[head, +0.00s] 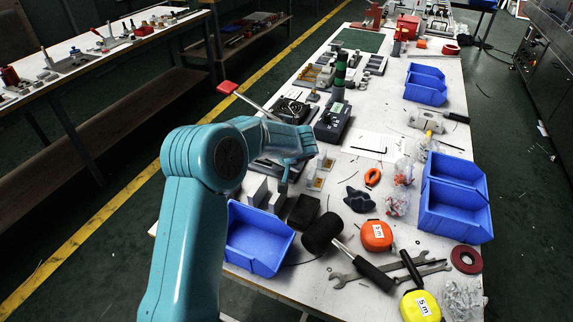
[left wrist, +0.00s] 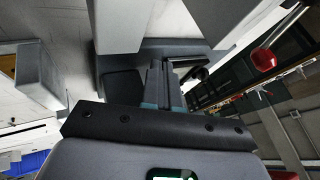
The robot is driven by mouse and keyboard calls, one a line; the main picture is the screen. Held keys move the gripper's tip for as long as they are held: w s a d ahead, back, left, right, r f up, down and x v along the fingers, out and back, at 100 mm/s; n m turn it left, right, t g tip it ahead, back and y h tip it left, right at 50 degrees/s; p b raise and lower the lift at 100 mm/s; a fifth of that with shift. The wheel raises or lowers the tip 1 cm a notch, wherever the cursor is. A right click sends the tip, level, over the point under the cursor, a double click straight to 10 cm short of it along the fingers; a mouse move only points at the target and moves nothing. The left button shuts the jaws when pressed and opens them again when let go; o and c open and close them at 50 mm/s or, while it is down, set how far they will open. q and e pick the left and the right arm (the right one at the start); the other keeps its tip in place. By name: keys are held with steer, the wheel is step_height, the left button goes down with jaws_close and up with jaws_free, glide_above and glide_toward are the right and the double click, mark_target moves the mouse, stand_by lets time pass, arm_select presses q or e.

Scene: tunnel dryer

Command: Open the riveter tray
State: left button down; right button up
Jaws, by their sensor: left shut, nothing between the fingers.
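A long lever with a red knob (head: 228,87) rises behind my left arm in the head view, and a red knob also shows in the left wrist view (left wrist: 265,60). I take it for the riveter's lever. The riveter's body is mostly hidden by my arm, and I cannot make out its tray for certain. My left gripper (head: 284,184) points down at the table's left side, close to grey blocks (head: 257,191). Its narrow fingers (left wrist: 165,78) are together with nothing between them. I cannot tell whether they touch anything. My right gripper is in neither view.
A blue bin (head: 284,262) stands just in front of the gripper. A black mallet (head: 322,233), an orange tape measure (head: 377,236) and wrenches lie to the right. A dark device with a dial (head: 333,122) stands behind. More blue bins (head: 458,206) line the right edge.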

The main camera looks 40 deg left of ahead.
mark_target(256, 161)
arm_select(q)
steer(key=shift+a, duration=0.1)
steer(key=shift+s+a+f+b, duration=0.1)
steer(key=shift+s+a+b, duration=0.05)
steer(key=shift+a+b, duration=0.2)
steer(key=a, duration=0.1)
steer(key=s+a+b, duration=0.1)
steer(key=a, duration=0.1)
steer(key=a+b, duration=0.1)
steer(key=a, duration=0.1)
steer(key=shift+s+a, duration=0.2)
steer(key=shift+s, duration=0.2)
